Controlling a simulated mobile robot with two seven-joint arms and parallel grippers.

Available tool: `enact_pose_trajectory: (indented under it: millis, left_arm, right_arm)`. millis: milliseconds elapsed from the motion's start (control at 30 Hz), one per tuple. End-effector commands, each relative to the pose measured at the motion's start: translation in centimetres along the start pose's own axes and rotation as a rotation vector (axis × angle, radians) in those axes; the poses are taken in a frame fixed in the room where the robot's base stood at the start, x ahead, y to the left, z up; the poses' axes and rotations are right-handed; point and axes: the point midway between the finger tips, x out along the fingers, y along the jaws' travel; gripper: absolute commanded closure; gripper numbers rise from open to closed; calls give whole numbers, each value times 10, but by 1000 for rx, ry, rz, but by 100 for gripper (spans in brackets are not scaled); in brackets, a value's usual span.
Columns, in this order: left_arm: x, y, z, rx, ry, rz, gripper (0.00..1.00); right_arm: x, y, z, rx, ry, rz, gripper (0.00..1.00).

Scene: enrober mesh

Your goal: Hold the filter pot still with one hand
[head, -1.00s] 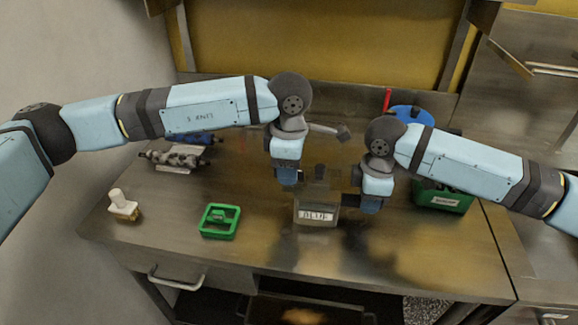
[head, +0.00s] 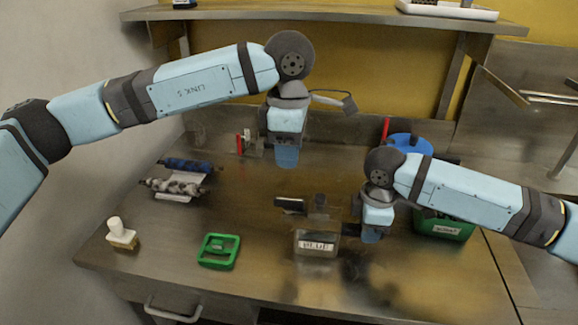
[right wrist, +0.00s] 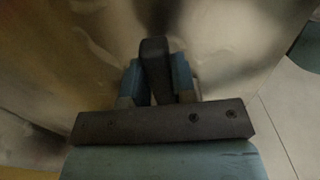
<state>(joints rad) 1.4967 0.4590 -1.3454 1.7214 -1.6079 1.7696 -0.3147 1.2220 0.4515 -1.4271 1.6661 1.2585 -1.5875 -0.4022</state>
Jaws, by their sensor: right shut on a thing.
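The filter pot looks like a grey metal box with a white label on its front (head: 316,243), upright on the steel table. A dark flat piece (head: 291,205) shows at its upper left; I cannot tell whether it is attached. My right gripper (head: 371,234) is low at the pot's right side. In the right wrist view it is shut on a dark bar (right wrist: 155,70), which looks like the pot's handle. My left gripper (head: 286,157) hangs above the table behind the pot, apart from it. No object shows in it, and its jaw gap is not clear.
A green frame (head: 218,251) and a white-handled brush (head: 121,234) lie on the left. Rollers (head: 175,187) lie at the back left. A green bin (head: 443,226) with a blue item (head: 409,143) nearby stands right. A shelf (head: 340,18) crosses above.

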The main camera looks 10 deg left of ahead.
Motion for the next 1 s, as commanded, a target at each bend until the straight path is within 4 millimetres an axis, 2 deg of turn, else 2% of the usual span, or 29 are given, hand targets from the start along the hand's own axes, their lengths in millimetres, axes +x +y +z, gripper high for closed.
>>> enact_pose_trajectory:
  millis: [433, 467, 567, 867, 1000]
  left_arm:
    - [-4, 0, 0, 0, 0, 0, 62]
    - [-4, 0, 0, 0, 0, 0, 62]
    - [-4, 0, 0, 0, 0, 0, 62]
    - [-4, 0, 0, -1, 0, 0, 62]
    - [-4, 0, 0, -1, 0, 0, 62]
  right_arm:
    - [-1, 0, 0, -1, 1, 1, 100]
    - [-1, 0, 0, -1, 1, 1, 68]
    - [-1, 0, 0, -1, 1, 1, 45]
    - [-2, 0, 0, 0, 1, 0, 45]
    - [-15, 0, 0, -1, 1, 1, 45]
